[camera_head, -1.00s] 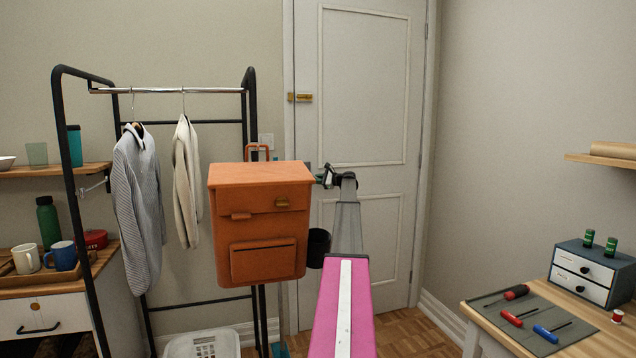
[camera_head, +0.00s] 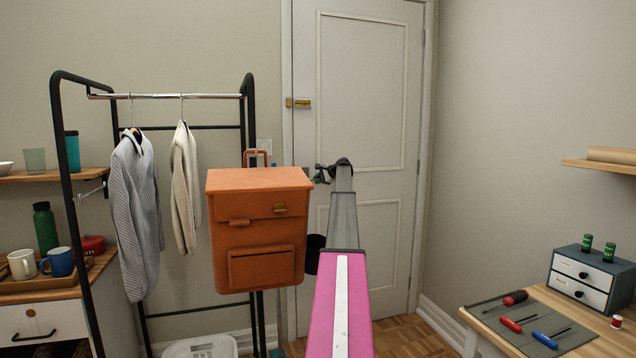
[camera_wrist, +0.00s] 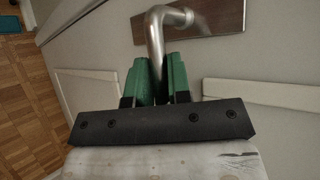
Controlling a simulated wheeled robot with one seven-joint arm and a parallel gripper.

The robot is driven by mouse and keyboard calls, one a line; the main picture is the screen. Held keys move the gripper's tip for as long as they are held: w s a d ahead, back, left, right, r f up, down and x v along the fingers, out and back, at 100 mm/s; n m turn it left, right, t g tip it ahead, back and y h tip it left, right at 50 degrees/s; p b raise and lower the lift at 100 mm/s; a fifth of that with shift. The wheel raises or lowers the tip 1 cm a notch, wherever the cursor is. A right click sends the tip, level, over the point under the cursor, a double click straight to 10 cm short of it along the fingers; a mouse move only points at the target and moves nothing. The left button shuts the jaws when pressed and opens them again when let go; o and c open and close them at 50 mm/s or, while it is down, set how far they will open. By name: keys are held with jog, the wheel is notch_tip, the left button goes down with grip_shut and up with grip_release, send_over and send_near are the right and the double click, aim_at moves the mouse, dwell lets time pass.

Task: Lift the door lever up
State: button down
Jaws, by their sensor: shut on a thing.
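The silver door lever (camera_wrist: 170,18) shows in the wrist view, bent and set against a brown plate (camera_wrist: 205,22). My gripper (camera_wrist: 160,70) has green fingers shut on the lever's arm, which runs down between them. In the head view my gripper (camera_head: 321,174) is at the left side of the pale door (camera_head: 362,90), level with the orange bag's top. The lever is too small and covered there to make out its tilt. The door looks closed.
A black clothes rack (camera_head: 78,200) with two garments is further left. A brass latch (camera_head: 299,103) sits higher on the door. A desk (camera_head: 480,325) with tools is at right.

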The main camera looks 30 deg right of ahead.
dwell(0.4)
jog(key=c, duration=1.1)
grip_release()
jog(key=v, duration=1.1)
